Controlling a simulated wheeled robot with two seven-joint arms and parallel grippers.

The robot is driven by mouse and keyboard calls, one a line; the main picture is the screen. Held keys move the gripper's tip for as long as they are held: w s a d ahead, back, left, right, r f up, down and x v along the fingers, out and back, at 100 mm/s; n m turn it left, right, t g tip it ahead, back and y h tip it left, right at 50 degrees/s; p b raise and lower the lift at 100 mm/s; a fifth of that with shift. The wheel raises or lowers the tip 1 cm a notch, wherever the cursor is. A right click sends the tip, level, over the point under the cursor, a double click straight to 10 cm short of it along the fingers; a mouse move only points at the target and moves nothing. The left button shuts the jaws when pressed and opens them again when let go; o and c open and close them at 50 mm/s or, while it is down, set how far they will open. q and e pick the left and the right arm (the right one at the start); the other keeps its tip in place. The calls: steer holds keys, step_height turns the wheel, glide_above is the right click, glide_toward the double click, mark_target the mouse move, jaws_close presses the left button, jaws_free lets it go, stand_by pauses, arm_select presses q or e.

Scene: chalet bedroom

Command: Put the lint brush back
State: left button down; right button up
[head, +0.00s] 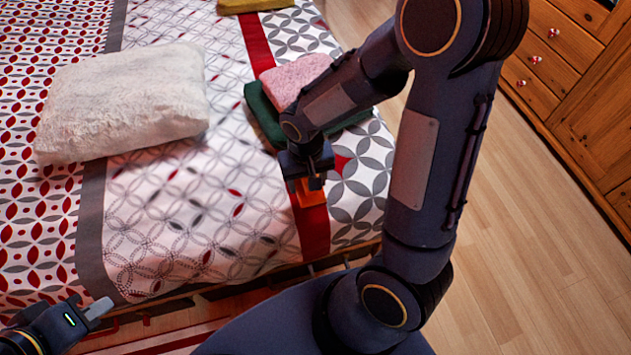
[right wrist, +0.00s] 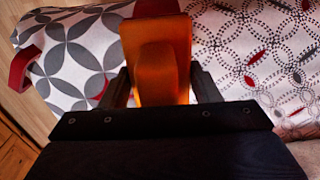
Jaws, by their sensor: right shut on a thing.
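The lint brush (head: 309,196) is orange and sits in my right gripper (head: 304,180), over the red stripe near the bed's front right corner. In the right wrist view the brush (right wrist: 157,55) stands between the two dark fingers of my right gripper (right wrist: 163,88), which is shut on it. I cannot tell whether the brush touches the bed. My left gripper (head: 97,309) is at the lower left by the bed's front edge, partly cut off by the frame. Its opening cannot be made out, and no held thing shows.
The patterned bed (head: 220,215) holds a fluffy white cushion (head: 125,100), a pink folded cloth (head: 290,80) on a dark green one (head: 262,112), and an olive cloth (head: 250,5) at the back. A wooden dresser (head: 560,60) stands right. The wooden floor (head: 530,230) between is clear.

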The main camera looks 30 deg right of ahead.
steer(key=w+d+f, duration=0.2)
steer(key=f, duration=0.1)
steer(key=w+d+f, duration=0.1)
steer(key=f, duration=0.1)
steer(key=shift+w+d+f+b, duration=0.2)
steer(key=shift+b, duration=0.15)
steer(key=shift+w+d+f+b, duration=0.15)
steer(key=shift+f, duration=0.8)
steer(key=shift+w+d+f+b, duration=0.1)
steer(key=shift+f+b, duration=0.05)
steer(key=shift+f, duration=0.8)
steer(key=shift+f, duration=0.15)
steer(key=o, duration=1)
steer(key=shift+o, duration=0.2)
